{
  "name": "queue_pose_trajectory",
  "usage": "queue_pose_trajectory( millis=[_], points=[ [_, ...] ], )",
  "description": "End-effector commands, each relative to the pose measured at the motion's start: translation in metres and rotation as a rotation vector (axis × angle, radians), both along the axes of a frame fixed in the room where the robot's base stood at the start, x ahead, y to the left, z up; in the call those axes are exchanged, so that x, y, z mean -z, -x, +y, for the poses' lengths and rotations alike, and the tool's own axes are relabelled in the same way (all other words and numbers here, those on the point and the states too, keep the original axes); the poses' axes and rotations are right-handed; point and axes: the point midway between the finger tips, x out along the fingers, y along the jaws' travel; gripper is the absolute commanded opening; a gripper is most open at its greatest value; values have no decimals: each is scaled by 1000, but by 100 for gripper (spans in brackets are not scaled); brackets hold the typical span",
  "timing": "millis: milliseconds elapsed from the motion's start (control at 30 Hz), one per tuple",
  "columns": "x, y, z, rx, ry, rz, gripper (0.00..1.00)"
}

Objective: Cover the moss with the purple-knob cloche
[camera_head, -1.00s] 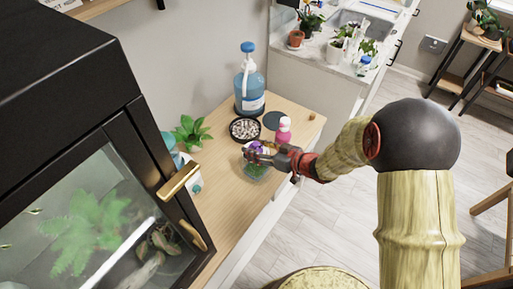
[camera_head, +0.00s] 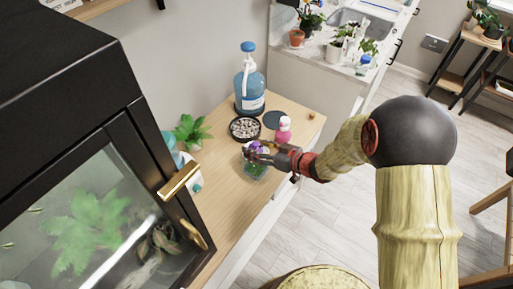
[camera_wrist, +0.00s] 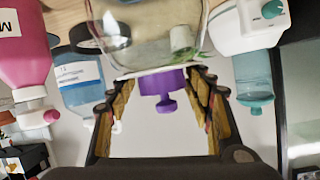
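The cloche is a clear glass cover (camera_wrist: 150,35) with a purple knob (camera_wrist: 165,88). In the head view the cloche (camera_head: 254,171) is near the front edge of the wooden counter, with green showing in or behind its glass. I cannot tell whether that green is the moss. My gripper (camera_head: 256,154) is at the purple knob from the right. In the wrist view my gripper (camera_wrist: 164,82) has one finger on each side of the knob, close to its wide collar. Whether the fingers press on it is not clear.
A black dish of pebbles (camera_head: 244,128), a pink bottle (camera_head: 283,131), a blue jug (camera_head: 249,90) and a dark round mat (camera_head: 274,119) stand behind the cloche. A leafy plant (camera_head: 191,131) is left. A black glass-doored cabinet (camera_head: 95,205) fills the left side.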

Motion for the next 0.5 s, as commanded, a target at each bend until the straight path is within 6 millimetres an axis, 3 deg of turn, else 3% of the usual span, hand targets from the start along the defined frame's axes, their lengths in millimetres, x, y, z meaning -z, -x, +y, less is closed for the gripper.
queue_pose_trajectory(
  millis=[367,500],
  points=[
    [-1,0,0,0,-1,-2,72],
    [-1,0,0,0,-1,-1,73]
  ],
)
